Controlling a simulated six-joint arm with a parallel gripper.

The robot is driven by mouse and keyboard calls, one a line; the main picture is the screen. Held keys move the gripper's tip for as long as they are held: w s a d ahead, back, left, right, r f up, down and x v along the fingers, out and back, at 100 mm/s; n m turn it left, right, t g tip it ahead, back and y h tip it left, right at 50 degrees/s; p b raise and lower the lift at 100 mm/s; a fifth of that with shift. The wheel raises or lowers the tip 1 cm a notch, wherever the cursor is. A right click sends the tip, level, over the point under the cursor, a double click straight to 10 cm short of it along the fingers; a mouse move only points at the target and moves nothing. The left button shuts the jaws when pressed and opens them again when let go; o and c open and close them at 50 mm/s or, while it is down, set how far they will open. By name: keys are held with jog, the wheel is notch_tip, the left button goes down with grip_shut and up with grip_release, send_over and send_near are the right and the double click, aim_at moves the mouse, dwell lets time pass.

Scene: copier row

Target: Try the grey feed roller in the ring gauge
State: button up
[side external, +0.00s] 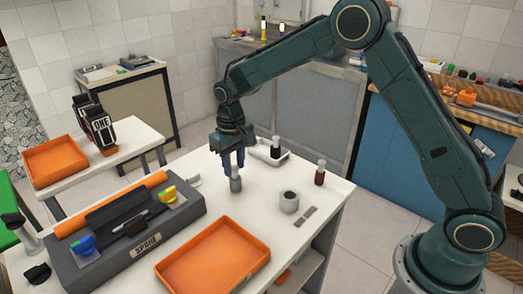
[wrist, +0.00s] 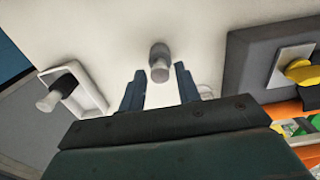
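The grey feed roller (side external: 236,184) stands upright on the white table, its grey body below and a paler shaft end on top. In the wrist view the roller (wrist: 159,52) shows just ahead of my fingertips, in line with the space between them. My gripper (side external: 234,166) points down over the roller, with its two blue fingers apart near the roller's top. It also looks open in the wrist view (wrist: 160,68), with a gap on each side of the roller. The ring gauge (side external: 289,201), a short pale cylinder with a dark hole, stands to the right with nothing seen in it.
A black roller (side external: 275,147) stands in a white tray (side external: 259,156) behind. A brown roller (side external: 320,174) stands at the right. Grey strips (side external: 306,216) lie by the gauge. A dark copier unit (side external: 145,252) and an orange tray (side external: 213,258) fill the left and front.

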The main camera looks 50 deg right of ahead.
jog(key=shift+f, duration=0.35)
jog(key=shift+c, duration=0.3)
jog(key=c, duration=0.6)
jog(key=shift+r, duration=3.5)
jog(key=shift+c, duration=0.2)
